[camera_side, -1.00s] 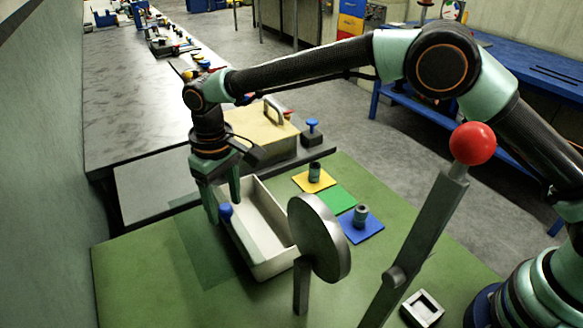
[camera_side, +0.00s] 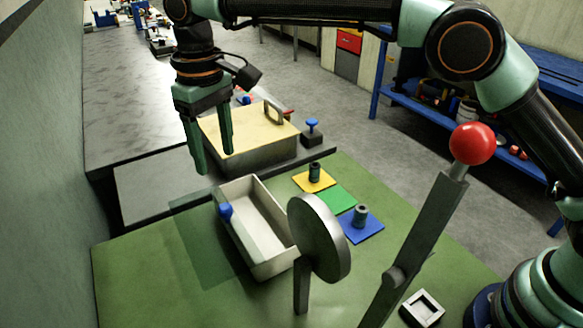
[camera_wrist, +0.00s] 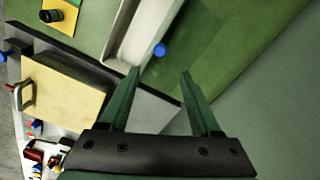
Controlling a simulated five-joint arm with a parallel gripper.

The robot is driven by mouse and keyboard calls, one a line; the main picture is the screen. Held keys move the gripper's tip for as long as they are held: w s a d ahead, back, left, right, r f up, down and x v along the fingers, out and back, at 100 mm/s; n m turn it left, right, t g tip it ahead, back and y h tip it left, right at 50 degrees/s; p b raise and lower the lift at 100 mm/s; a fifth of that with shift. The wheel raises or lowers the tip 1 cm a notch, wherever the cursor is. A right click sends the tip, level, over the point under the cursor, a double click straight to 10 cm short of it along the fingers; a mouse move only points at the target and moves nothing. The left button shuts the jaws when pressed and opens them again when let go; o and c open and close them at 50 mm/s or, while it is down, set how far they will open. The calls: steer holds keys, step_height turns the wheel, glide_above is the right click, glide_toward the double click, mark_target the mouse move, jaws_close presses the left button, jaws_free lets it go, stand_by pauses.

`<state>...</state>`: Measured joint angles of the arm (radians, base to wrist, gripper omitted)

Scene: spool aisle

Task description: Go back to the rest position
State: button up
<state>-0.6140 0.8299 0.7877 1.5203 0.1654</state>
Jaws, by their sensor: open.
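My gripper (camera_side: 212,160) is open and empty, with its fingers pointing down, raised above the back left of the green table. In the wrist view its two fingers (camera_wrist: 160,72) are spread with nothing between them. An open white tray (camera_side: 268,268) with a blue knob (camera_side: 226,211) on its left side stands on the table below and in front of my gripper. In the wrist view the blue knob (camera_wrist: 160,50) shows beyond the fingertips, apart from them.
A box with a yellow lid and handle (camera_side: 240,135) stands behind the tray. Yellow (camera_side: 325,185), green (camera_side: 337,199) and blue (camera_side: 372,230) squares lie right of it; the yellow and blue ones bear small cylinders. A grey disc (camera_side: 318,240) and red-knobbed lever (camera_side: 420,235) stand in front.

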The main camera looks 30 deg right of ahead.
steer(key=shift+r, duration=0.1)
steer(key=s+d+r+m+t, duration=0.15)
steer(key=d+r, duration=0.25)
steer(key=d, duration=0.5)
steer(key=s+d+r+m+t, duration=0.1)
steer(key=s+d+r, duration=0.1)
steer(key=d+r, duration=0.5)
steer(key=s+d+f+m+t, duration=0.1)
steer(key=s+d+f, duration=0.3)
steer(key=s+d, duration=0.2)
steer(key=s+d+f+m+t, duration=0.1)
steer(key=s+d+f+t, duration=0.1)
steer(key=s+d+f, duration=0.2)
steer(key=s+d, duration=0.3)
steer(key=d, duration=0.2)
steer(key=shift+d+m, duration=0.35)
